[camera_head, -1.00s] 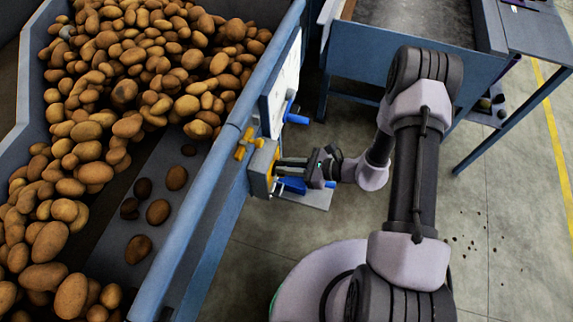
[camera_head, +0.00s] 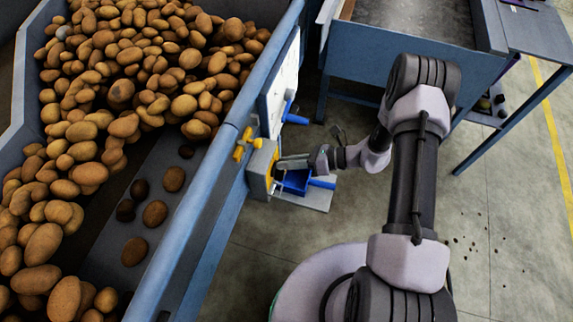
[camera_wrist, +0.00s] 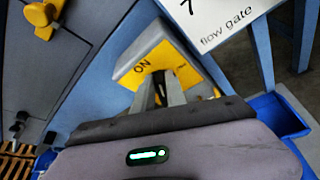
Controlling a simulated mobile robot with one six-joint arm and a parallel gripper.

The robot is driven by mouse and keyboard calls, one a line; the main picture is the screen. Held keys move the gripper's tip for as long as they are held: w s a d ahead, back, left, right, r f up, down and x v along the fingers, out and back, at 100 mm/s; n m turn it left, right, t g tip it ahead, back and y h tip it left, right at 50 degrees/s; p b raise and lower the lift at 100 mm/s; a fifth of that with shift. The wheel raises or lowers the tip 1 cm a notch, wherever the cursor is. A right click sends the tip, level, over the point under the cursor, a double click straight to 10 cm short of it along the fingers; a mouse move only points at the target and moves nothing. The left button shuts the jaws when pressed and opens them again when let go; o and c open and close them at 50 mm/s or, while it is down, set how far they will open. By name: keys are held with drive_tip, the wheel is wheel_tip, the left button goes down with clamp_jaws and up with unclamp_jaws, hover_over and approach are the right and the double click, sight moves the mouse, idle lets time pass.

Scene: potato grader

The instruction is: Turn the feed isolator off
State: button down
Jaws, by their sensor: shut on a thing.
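The feed isolator is a grey box (camera_head: 259,160) with a yellow face on the outer side of the blue hopper. In the wrist view its yellow plate (camera_wrist: 146,71) reads "ON", tilted in the picture. My gripper (camera_head: 280,164) points left at this face. In the wrist view my gripper's fingers (camera_wrist: 168,90) are close together right at the plate, shut on the isolator handle. The handle itself is mostly hidden by the fingers, and I cannot read its angle. Any OFF mark is out of sight.
A yellow knob (camera_head: 241,147) sits beside the isolator; it also shows in the wrist view (camera_wrist: 42,17). A white "flow gate" sign (camera_wrist: 218,22) and a blue tray (camera_head: 297,182) are close by. Potatoes (camera_head: 120,90) fill the hopper. A blue-sided table (camera_head: 405,55) stands behind.

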drive_tip(key=shift+w+d+f+m+g+y+b, duration=0.1)
drive_tip(key=shift+w+f+m+g+y+b, duration=0.35)
drive_tip(key=shift+m+b, duration=1)
drive_tip(key=shift+w+d+f+m+g+y+b, duration=0.1)
drive_tip(key=shift+f+m+g+y+b, duration=0.45)
drive_tip(key=shift+m+y+b, duration=0.8)
drive_tip(key=shift+w+d+f+m+g+y+b, duration=0.15)
drive_tip(key=shift+f+m+g+b, duration=0.35)
drive_tip(key=shift+m+b, duration=1)
drive_tip(key=shift+m, duration=0.4)
drive_tip(key=c, duration=1.4)
unclamp_jaws()
drive_tip(key=shift+o, duration=0.2)
drive_tip(key=shift+r, duration=0.1)
drive_tip(key=d+p, duration=0.2)
drive_tip(key=d, duration=1.5)
drive_tip(key=shift+w+d, duration=0.15)
drive_tip(key=shift+w, duration=0.25)
